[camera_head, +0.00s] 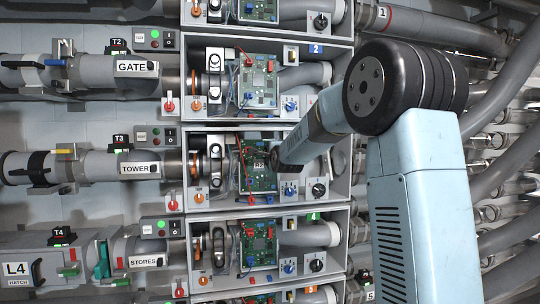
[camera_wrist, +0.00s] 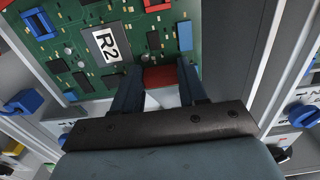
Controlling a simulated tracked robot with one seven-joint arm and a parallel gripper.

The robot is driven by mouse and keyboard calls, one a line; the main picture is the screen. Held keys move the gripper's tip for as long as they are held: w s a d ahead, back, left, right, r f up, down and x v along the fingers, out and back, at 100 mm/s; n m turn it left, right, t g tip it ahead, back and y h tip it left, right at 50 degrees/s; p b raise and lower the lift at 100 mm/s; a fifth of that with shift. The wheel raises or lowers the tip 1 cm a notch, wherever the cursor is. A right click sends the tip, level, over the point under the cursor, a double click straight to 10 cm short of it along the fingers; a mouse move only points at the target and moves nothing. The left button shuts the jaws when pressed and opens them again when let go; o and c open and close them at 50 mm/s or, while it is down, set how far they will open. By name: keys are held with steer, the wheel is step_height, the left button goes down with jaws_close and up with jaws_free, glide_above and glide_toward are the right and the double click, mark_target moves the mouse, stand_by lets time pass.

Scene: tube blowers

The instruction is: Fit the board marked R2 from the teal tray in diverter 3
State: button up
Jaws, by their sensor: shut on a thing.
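The green board marked R2 (camera_head: 259,172) is inside the open housing (camera_head: 340,203) of the unit in the TOWER row, between the units numbered 2 and 4. In the wrist view the board (camera_wrist: 75,72) fills the upper left, its white R2 label turned sideways. My gripper (camera_wrist: 158,80) is shut on a red block (camera_wrist: 160,77) at the board's edge. In the head view my gripper (camera_head: 274,158) reaches in from the right and covers part of the board. I cannot tell whether the board is fully seated. The teal tray is not in view.
A blue knob (camera_head: 289,190) and a black knob (camera_head: 318,190) sit right of the board. An orange knob (camera_head: 198,198) and red wires are at its left. Similar housings with boards (camera_head: 258,82) stand above and below. Pipes crowd both sides.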

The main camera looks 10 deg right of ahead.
steer(key=shift+w, duration=0.2)
steer(key=o, duration=1.2)
steer(key=shift+o, duration=0.2)
steer(key=shift+s, duration=0.1)
steer(key=s, duration=1.4)
steer(key=s+f+n+g, duration=0.4)
steer(key=s+f+n, duration=0.1)
steer(key=s, duration=0.8)
steer(key=s+f+n+g, duration=0.4)
steer(key=s+f+n, duration=0.2)
steer(key=s, duration=0.7)
steer(key=s+f+n+g, duration=0.4)
steer(key=s+f+n, duration=0.2)
steer(key=s, duration=0.6)
steer(key=shift+s+n, duration=0.4)
steer(key=shift+n, duration=0.1)
